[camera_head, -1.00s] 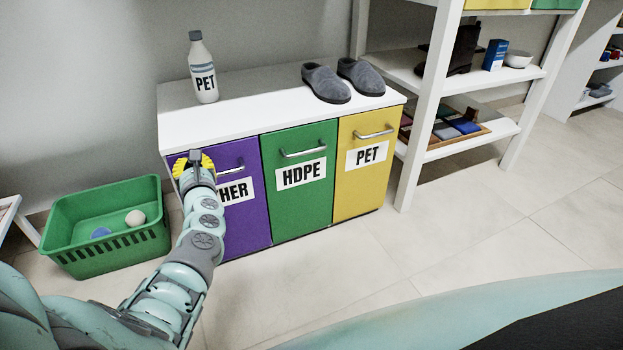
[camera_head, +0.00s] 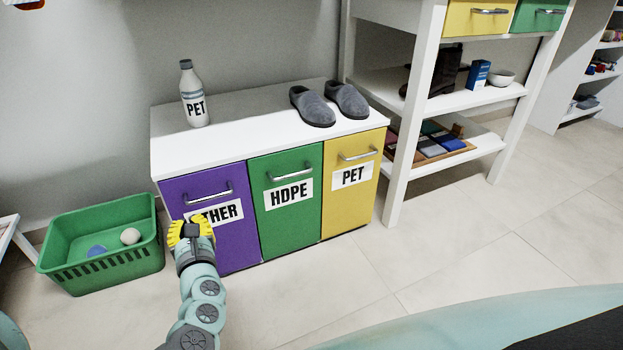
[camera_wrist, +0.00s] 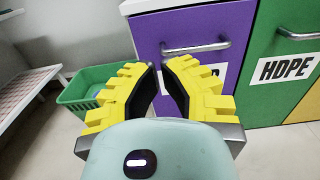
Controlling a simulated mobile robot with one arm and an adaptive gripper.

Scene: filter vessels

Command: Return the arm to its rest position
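My gripper (camera_head: 191,230) has yellow ridged fingers and is in front of the purple drawer in the head view, below its handle and over the lower left of its label. In the wrist view my gripper (camera_wrist: 158,85) shows its two fingers apart with a gap between them and nothing held. The purple drawer (camera_wrist: 190,30) and its silver handle (camera_wrist: 196,48) lie beyond the fingertips. My arm is bent low at the bottom left of the head view.
A white-topped cabinet (camera_head: 245,118) has purple, green (camera_head: 285,225) and yellow (camera_head: 350,205) drawers, all shut. A PET bottle (camera_head: 194,95) and grey slippers (camera_head: 328,103) stand on top. A green basket (camera_head: 100,275) with balls is left. A white shelf (camera_head: 405,150) is right. Floor in front is clear.

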